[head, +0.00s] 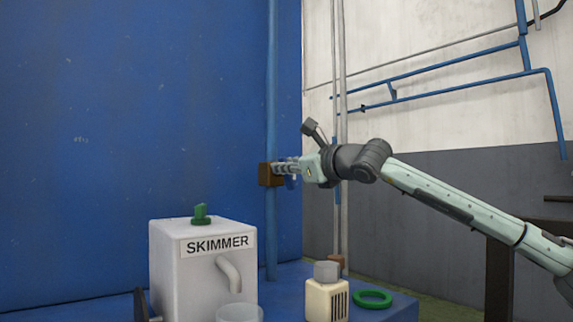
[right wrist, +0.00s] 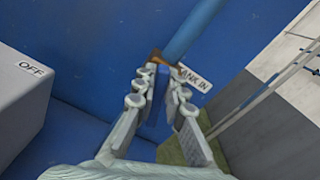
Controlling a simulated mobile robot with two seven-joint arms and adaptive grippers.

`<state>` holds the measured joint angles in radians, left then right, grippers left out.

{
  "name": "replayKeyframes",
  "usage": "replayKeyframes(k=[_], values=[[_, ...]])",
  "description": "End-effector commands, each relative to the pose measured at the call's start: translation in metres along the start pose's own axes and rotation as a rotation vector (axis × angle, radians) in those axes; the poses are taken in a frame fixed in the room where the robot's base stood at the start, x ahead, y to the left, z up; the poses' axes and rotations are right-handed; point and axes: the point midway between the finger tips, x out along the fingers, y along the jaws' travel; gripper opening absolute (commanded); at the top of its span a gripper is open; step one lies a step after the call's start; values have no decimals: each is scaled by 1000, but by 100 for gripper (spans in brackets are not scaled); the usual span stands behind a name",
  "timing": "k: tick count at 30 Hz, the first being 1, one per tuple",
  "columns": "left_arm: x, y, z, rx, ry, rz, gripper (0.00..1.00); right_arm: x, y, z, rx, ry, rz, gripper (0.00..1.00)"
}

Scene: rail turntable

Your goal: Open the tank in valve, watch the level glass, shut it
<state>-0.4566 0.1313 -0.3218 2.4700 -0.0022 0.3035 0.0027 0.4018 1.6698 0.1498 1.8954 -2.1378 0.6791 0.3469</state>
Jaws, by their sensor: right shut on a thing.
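The tank in valve (head: 265,174) is a brown block on a vertical blue pipe (head: 271,90) against the blue wall. In the right wrist view the two fingers (right wrist: 163,92) reach to a brown piece (right wrist: 155,57) of the valve, in front of the blue pipe (right wrist: 195,30). A white label (right wrist: 194,80) ending in "NK IN" is partly hidden by the right finger. I cannot make out a level glass. My left gripper is not in view.
A white box marked SKIMMER (head: 177,265) with a green knob (head: 201,214) and a spout stands below left, a clear cup (head: 240,313) under the spout. Thin pipes run behind my arm.

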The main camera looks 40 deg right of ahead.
Motion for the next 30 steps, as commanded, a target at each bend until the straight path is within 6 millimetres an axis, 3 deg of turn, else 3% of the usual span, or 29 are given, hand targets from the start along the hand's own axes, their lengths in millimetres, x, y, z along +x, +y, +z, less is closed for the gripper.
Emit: replayKeyframes(k=[11,12,17,30], values=[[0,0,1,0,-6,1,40,0,1,0,-71,0,-1,0],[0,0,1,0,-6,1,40,0,1,0,-70,0,-1,12],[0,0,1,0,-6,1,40,0,1,0,-69,0,0,32],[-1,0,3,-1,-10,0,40,-3,2,0,-64,-3,0,32]])
